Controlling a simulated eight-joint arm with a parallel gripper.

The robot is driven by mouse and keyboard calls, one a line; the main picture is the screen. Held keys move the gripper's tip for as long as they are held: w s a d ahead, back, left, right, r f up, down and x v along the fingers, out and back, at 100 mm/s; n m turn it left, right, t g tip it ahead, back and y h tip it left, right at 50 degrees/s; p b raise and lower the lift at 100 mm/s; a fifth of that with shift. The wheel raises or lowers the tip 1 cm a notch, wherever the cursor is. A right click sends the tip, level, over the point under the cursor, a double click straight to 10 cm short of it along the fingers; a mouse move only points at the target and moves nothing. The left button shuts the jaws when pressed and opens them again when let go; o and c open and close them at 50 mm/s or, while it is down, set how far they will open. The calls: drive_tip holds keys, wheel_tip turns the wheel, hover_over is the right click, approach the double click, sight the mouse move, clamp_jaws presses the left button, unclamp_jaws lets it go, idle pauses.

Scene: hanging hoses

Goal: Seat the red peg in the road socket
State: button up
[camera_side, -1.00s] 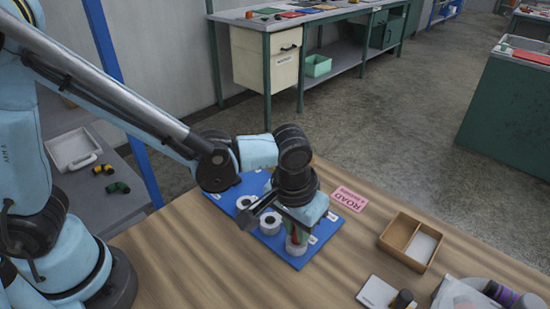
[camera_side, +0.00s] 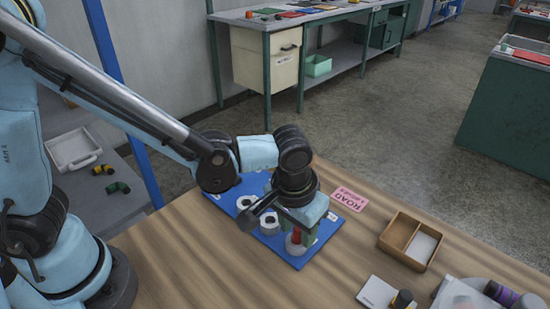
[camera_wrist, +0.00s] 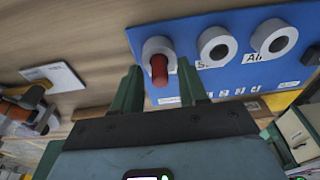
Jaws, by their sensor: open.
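The red peg (camera_side: 297,237) stands in the white ring-shaped socket (camera_side: 295,249) at the near end of the blue board (camera_side: 298,262). In the wrist view the red peg (camera_wrist: 159,70) rises from the hole of its socket (camera_wrist: 153,45). My gripper (camera_wrist: 160,68) is open, with one green finger on each side of the peg and a gap visible on both sides. In the side view my gripper (camera_side: 296,229) is above that socket. The label of this socket is hidden, and how deep the peg sits cannot be told.
Other white sockets (camera_side: 269,224) stand along the board, with partly readable labels. A pink card (camera_side: 348,198) reading ROAD lies beside the board. A divided wooden tray (camera_side: 395,234) and a white card (camera_side: 377,292) lie to the right.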

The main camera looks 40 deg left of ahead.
wheel_tip(320, 180, up, 12)
drive_tip(key=s, duration=0.2)
drive_tip(key=s+a+f+t, duration=0.1)
drive_tip(key=a+t, duration=0.4)
drive_tip(key=a, duration=1.4)
drive_tip(key=shift+s+a+f, duration=0.3)
drive_tip(key=shift+f, duration=0.15)
